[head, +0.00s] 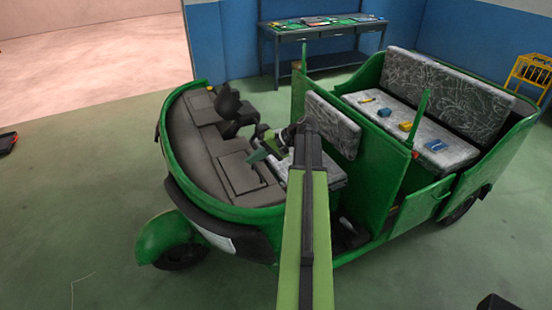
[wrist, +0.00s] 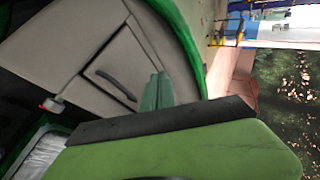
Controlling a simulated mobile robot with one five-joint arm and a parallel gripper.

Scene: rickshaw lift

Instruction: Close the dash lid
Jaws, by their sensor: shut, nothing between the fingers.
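The grey dash (head: 190,150) of the green rickshaw runs along its front inside the green rim. The dash lid (head: 238,176) is a grey panel on the near part of the dash, outlined by dark seams. It looks about level with the dash, but I cannot tell whether it is fully flush. In the wrist view the lid (wrist: 90,62) shows a dark handle slot and seams. My gripper (head: 254,157) is shut and empty, just above the lid's far edge. Its green fingers (wrist: 158,92) show side by side in the wrist view; contact with the dash is unclear.
Black handlebar parts (head: 230,105) stand beyond my gripper. The front seat (head: 335,125) and a green partition are to the right. Small items lie on the rear seat (head: 385,125). A workbench (head: 320,30) stands against the blue wall.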

